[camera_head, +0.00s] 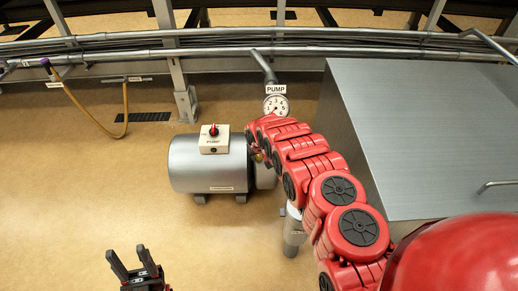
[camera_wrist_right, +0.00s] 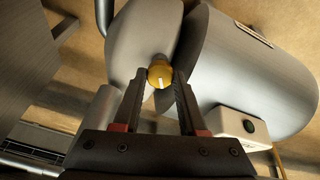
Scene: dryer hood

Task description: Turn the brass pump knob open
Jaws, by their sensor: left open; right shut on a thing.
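The brass pump knob (camera_wrist_right: 160,76) is small and round with a pale line on its face. In the right wrist view it sits between the fingertips of my right gripper (camera_wrist_right: 159,88), which is shut on it. My left gripper (camera_head: 129,262) is open and empty at the bottom left of the head view, away from the pump.
A white box with a red switch (camera_head: 213,131) sits on the cylinder. A round gauge (camera_head: 276,106) under a PUMP sign stands behind. A large grey metal hood (camera_head: 425,130) fills the right side. Pipes run along the back.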

